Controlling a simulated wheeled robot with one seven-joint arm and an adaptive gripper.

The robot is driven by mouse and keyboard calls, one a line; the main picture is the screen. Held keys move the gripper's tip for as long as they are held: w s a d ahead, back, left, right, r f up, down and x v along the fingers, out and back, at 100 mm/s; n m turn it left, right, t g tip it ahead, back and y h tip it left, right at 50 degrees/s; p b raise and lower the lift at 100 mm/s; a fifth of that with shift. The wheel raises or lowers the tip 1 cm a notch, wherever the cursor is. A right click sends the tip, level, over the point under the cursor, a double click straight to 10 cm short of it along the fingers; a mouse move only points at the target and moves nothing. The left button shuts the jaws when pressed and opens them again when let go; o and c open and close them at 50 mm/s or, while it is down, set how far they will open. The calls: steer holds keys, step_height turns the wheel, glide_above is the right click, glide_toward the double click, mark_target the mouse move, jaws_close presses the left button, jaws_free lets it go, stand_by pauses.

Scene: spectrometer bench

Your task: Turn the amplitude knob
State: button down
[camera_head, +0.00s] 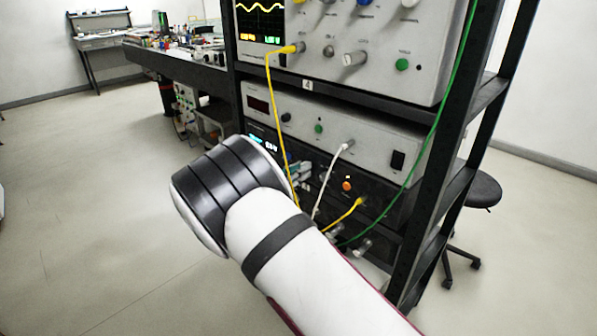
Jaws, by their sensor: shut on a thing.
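My gripper (302,172) shows only as a small grey piece at the front of the black instrument (375,192) on the rack's lower shelf. Much of it is hidden behind my white arm with its black-banded joint. Its jaws are shut on a small knob at that panel, though the knob itself is covered and its marking cannot be read. The black instrument has a lit blue display at its left, partly hidden by my arm. An orange round control (347,185) sits to the right of my gripper, apart from it.
A white cable (330,180), yellow cables (275,100) and a green cable (440,120) hang across the rack front. A grey instrument (370,130) and an oscilloscope (261,22) sit above. The rack's black post (440,200) stands right; a stool (482,190) is behind. Floor at left is clear.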

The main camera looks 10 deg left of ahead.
steer(key=m+b, duration=2.9)
steer(key=m, duration=0.1)
steer(key=shift+f+m, duration=0.1)
steer(key=shift+m, duration=0.3)
stand_by(0.4)
steer(key=c, duration=1.5)
jaws_free()
steer(key=shift+o, duration=0.2)
steer(key=shift+r, duration=0.2)
